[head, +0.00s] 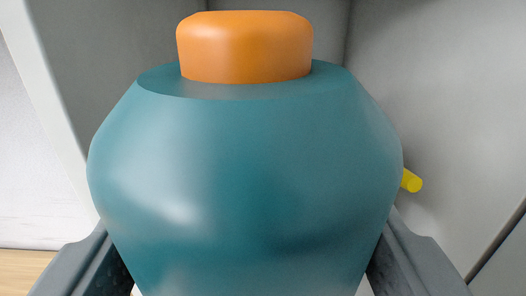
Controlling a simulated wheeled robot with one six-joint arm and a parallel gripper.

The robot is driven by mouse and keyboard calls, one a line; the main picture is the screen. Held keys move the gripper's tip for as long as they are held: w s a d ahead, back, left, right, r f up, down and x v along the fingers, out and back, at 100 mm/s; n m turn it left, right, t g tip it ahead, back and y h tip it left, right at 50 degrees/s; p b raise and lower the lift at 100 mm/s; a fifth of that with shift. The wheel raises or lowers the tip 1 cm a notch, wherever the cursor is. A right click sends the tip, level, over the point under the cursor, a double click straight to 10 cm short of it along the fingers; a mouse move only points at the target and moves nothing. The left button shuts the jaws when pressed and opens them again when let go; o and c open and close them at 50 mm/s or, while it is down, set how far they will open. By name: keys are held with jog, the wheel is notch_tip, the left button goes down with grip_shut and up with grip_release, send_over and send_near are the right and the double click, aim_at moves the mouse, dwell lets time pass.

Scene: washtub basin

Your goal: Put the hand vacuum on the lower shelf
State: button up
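A large rounded teal container (245,170) with an orange cap (245,47) fills the middle of the head view, very close to the camera. It looks like a jar or bottle; I cannot make out a hand vacuum's shape in it. My gripper (245,255) has one dark grey finger on each side of the container's lower part, and both fingers appear to press against it. The fingertips are partly hidden by the container. No shelf board can be made out; the container blocks most of the view.
Grey panels (440,100) stand behind and on both sides, meeting in a corner at the back. A small yellow rod-like thing (412,181) sticks out behind the container at the right. A pale wall (30,160) and a strip of wooden floor (22,268) show at the left.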

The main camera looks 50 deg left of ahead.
jog(key=x, duration=1.6)
notch_tip(320, 180, down, 7)
jog(key=o, duration=1.5)
jog(key=shift+f, duration=0.1)
